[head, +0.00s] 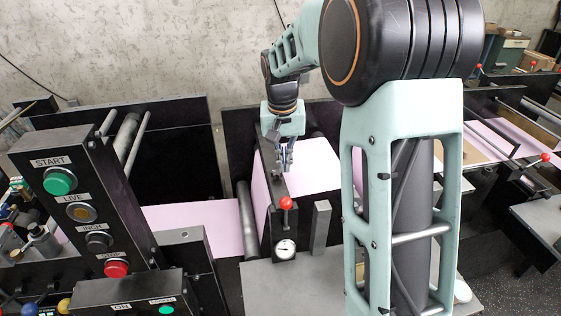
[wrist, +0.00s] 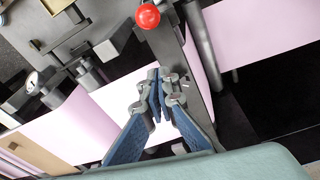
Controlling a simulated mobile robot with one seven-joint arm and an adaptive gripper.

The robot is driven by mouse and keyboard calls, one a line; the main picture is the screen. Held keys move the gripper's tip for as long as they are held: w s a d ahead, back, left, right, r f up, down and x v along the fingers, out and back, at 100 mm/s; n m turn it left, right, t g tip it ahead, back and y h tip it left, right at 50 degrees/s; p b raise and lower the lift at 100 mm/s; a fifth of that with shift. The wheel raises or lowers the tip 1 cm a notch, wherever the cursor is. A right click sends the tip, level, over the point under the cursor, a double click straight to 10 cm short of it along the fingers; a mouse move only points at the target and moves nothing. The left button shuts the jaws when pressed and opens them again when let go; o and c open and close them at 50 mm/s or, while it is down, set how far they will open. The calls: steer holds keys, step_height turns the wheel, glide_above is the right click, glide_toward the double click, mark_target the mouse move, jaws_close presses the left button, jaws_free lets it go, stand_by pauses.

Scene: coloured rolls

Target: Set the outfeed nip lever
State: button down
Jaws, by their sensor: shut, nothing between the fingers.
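A lever with a red ball knob (head: 286,203) stands on a black frame in the middle of the head view, above a round dial gauge (head: 285,248). Its red knob also shows at the top of the wrist view (wrist: 147,15). My gripper (head: 287,167) is shut and empty, pointing down above the black frame, behind the red knob in the head view. In the wrist view my gripper's fingertips (wrist: 159,82) are together, apart from the knob. More red-knobbed levers stand at the right (head: 545,157). No label shows which lever is the outfeed one.
A pink web (head: 190,216) runs through the rollers. A black control post with a green start button (head: 60,181) and a red stop button (head: 116,269) stands at the left. A grey block (head: 321,227) stands right of the knob. My arm hides part of the right side.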

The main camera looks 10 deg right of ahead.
mark_target(286, 214)
steer(key=f, duration=0.7)
steer(key=shift+w+d+f+p, duration=0.25)
steer(key=shift+w+p, duration=0.15)
steer(key=shift+s+f, duration=0.1)
steer(key=shift+s, duration=0.1)
steer(key=shift+s+a+r+p, duration=0.2)
steer(key=shift+s+p, duration=0.1)
steer(key=shift+s, duration=0.5)
steer(key=shift+s+a+r+p, duration=0.1)
steer(key=shift+s+a+p, duration=0.15)
steer(key=shift+s, duration=0.55)
steer(key=shift+f+b, duration=0.15)
steer(key=shift+b, duration=0.3)
